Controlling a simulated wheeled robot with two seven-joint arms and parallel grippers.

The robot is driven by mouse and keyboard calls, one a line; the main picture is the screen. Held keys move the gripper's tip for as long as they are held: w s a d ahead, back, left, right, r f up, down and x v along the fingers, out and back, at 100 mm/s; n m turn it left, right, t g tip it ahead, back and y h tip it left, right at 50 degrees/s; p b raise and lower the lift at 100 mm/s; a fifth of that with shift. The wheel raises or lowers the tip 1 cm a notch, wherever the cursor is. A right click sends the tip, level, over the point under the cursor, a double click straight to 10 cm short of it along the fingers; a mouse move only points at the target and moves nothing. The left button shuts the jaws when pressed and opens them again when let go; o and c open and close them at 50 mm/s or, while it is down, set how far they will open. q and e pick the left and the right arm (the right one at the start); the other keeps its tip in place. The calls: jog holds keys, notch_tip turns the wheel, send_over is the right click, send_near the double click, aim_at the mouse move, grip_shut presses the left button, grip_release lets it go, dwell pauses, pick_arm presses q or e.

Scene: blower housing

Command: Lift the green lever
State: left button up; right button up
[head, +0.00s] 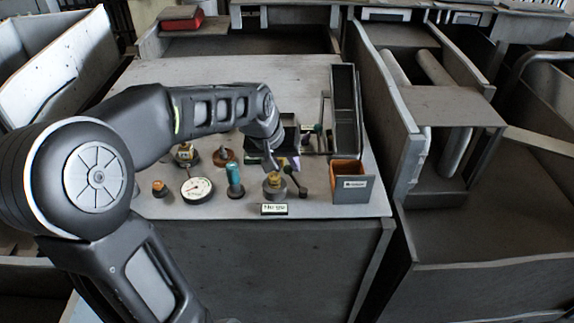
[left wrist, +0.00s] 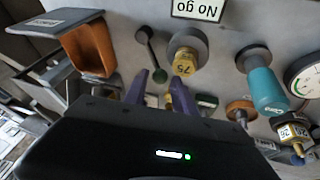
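A dark green lever with a ball end (left wrist: 150,48) shows in the left wrist view, its far end hidden near my fingers. In the head view the lever (head: 297,182) lies to the right of a brass-coloured knob and slants toward the panel's front edge. My left gripper (left wrist: 160,77) has two purple fingers standing apart with nothing seen held between them. In the head view my left gripper (head: 284,163) hangs over the panel just behind the lever and the brass knob. Whether a finger touches the lever cannot be told. My right gripper is not in view.
A brass knob (head: 274,186) stands close left of the lever, behind a "No go" label (head: 274,209). Further left are a teal handle (head: 235,182) and a dial gauge (head: 197,188). An orange-lined grey bin (head: 351,189) stands right. A tall dark tray (head: 345,110) stands behind.

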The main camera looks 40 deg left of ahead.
pick_arm(q)
jog(key=shift+x, duration=0.9)
jog(key=shift+c, duration=0.5)
grip_shut()
